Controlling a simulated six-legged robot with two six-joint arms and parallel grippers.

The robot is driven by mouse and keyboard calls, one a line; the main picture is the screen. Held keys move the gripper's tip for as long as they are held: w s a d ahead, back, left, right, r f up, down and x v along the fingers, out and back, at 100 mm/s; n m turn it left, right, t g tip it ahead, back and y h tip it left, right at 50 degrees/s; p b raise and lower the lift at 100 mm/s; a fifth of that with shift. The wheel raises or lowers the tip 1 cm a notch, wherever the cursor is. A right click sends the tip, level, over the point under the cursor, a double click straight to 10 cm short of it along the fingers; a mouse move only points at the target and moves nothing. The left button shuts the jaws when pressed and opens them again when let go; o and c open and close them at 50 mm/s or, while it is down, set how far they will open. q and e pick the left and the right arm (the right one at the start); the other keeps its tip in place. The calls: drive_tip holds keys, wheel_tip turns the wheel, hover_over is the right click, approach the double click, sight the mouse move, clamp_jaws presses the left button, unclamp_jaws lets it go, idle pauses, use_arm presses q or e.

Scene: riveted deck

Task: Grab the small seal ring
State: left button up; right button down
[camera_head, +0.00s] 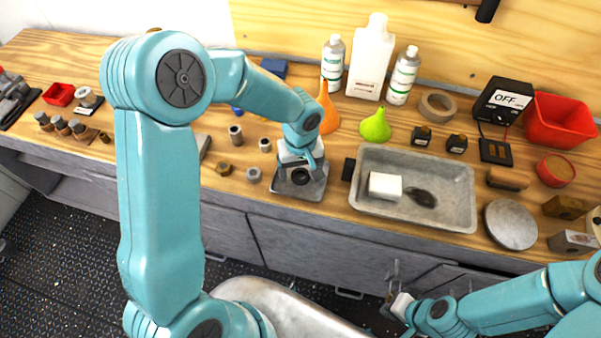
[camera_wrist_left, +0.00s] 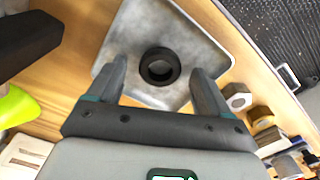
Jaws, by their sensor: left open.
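The small seal ring (camera_wrist_left: 160,81) is a black ring lying flat on a square grey metal plate (camera_wrist_left: 135,30) in the left wrist view. In the head view the ring (camera_head: 301,177) shows on the plate (camera_head: 314,191) near the bench's front edge. My left gripper (camera_head: 299,163) is over the plate, pointing down. In the left wrist view the open fingers (camera_wrist_left: 158,75) are on either side of the ring, with clear gaps to it. My right gripper (camera_head: 397,303) is low in front of the bench; its fingers are too small to read.
A grey tray (camera_head: 463,205) holding a white block (camera_head: 385,186) and a dark object stands right of the plate. A black block (camera_head: 348,169) sits between them. A lime green funnel (camera_head: 376,126) and an orange funnel (camera_head: 327,112) stand behind. Hex nuts (camera_head: 253,174) lie to the left.

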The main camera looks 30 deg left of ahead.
use_arm(q)
drive_tip(key=shift+f, duration=0.2)
drive_tip(key=shift+c, duration=0.4)
drive_tip(key=c, duration=1)
drive_tip(key=shift+r, duration=0.1)
drive_tip(key=shift+c, duration=0.2)
